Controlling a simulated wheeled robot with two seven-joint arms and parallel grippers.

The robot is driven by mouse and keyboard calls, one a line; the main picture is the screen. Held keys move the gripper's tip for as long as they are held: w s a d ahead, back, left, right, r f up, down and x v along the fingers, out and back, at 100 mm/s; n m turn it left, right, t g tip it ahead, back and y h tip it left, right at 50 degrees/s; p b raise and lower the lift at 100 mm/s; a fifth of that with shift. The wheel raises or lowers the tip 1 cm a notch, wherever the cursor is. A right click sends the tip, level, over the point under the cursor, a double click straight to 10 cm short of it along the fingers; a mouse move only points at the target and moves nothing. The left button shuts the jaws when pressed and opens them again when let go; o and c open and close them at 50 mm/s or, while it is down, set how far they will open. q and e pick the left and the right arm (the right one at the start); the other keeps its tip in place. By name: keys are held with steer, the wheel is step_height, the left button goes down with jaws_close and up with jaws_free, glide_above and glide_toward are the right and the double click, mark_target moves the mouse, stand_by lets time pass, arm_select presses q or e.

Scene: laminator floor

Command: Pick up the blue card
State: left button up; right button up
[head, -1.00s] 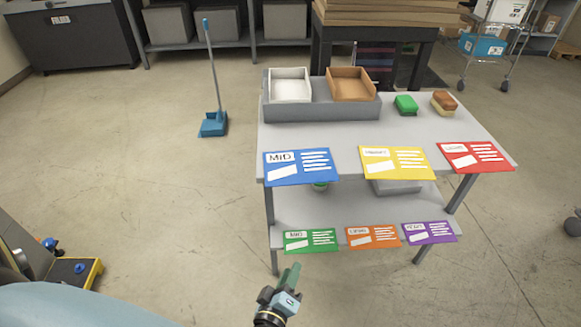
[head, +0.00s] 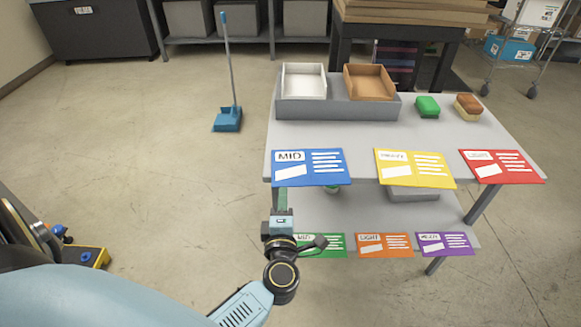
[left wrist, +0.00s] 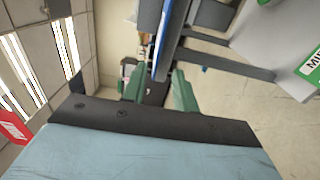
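The blue card (head: 309,167), marked MID, lies at the front left edge of the table top and sticks out over it. My left gripper (head: 282,197) is just in front of the card's near left edge in the head view. In the left wrist view the blue card (left wrist: 164,52) is seen nearly edge-on, in line with the gap between the two green fingers of my left gripper (left wrist: 158,86). The fingers are apart, so the gripper is open. I cannot tell whether a finger touches the card. My right gripper is not in view.
Yellow (head: 414,168) and red (head: 501,166) cards lie along the same table edge (head: 400,136). Green (head: 330,244), orange (head: 384,245) and purple (head: 444,244) cards lie on the lower shelf, close to my left arm. White (head: 304,82) and brown trays (head: 369,83) stand behind.

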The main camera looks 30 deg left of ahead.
mark_target(284, 185)
arm_select(q)
steer(key=x, duration=0.5)
steer(key=shift+w+d+r, duration=0.1)
steer(key=shift+w+r, duration=0.05)
steer(key=shift+r, duration=0.05)
steer(key=shift+c, duration=0.4)
jaws_close()
steer(key=shift+r, duration=0.1)
